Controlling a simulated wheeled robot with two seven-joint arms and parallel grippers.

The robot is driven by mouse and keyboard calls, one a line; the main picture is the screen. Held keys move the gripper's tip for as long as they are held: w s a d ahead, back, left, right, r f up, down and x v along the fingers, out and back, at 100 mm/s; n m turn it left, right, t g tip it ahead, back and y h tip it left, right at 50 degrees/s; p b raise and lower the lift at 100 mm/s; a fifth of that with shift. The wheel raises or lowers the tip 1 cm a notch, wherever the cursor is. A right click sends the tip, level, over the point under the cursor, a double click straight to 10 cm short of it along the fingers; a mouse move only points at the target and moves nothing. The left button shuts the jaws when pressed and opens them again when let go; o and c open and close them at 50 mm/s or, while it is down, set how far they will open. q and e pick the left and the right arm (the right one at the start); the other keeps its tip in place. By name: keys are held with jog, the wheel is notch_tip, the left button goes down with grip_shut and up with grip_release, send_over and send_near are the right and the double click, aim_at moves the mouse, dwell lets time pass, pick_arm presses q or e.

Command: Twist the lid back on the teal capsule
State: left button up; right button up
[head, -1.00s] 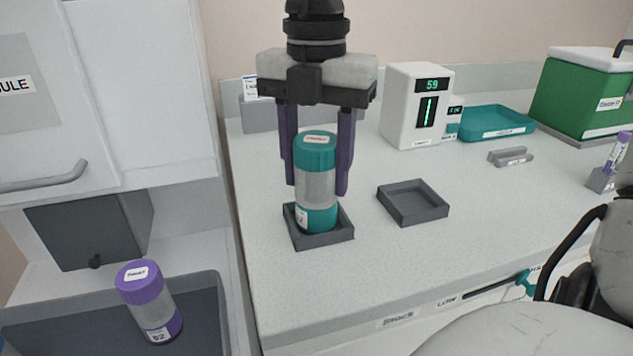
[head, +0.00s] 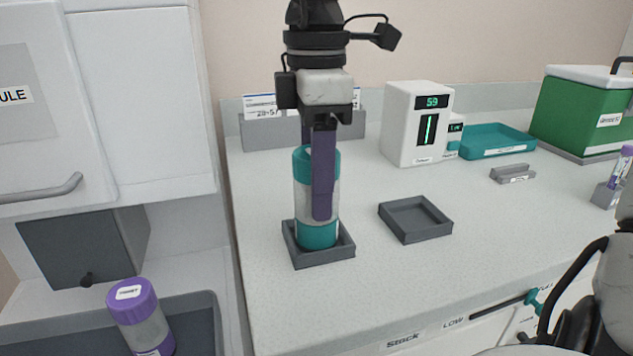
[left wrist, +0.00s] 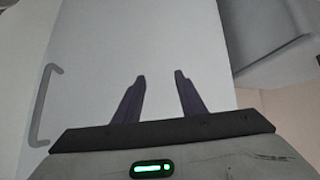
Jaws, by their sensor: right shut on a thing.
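The teal capsule (head: 302,200), with a clear middle and teal base, stands upright in a square grey holder (head: 322,257) on the counter. Its teal lid (head: 301,164) sits on top and looks level; I cannot tell how tightly it is seated. One purple finger covers part of the capsule's front; the other is mostly hidden behind. My left gripper (left wrist: 160,80) shows only in the left wrist view, with its fingers apart and empty, facing a pale panel.
An empty square grey holder (head: 414,216) lies right of the capsule. Behind are a white device (head: 412,140) reading 59, a teal tray (head: 495,143) and a green box (head: 583,115). A purple-lidded capsule (head: 138,315) stands in a grey bin at lower left. The front counter is clear.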

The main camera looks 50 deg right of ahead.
jog(key=o, duration=1.2)
jog(key=shift+o, duration=0.2)
jog(key=n+p, duration=0.1)
jog(key=n, duration=0.4)
jog(key=shift+r, duration=0.1)
jog(key=n+p, duration=0.1)
jog(key=n, duration=0.5)
jog(key=n+p, duration=0.1)
jog(key=n, duration=0.4)
jog(key=shift+n+p, duration=0.3)
jog(key=shift+n, duration=0.1)
pick_arm(q)
notch_tip(320, 180, up, 3)
jog(key=shift+f+p, duration=0.1)
jog(key=shift+p, duration=0.2)
pick_arm(e)
jog(key=n, duration=0.3)
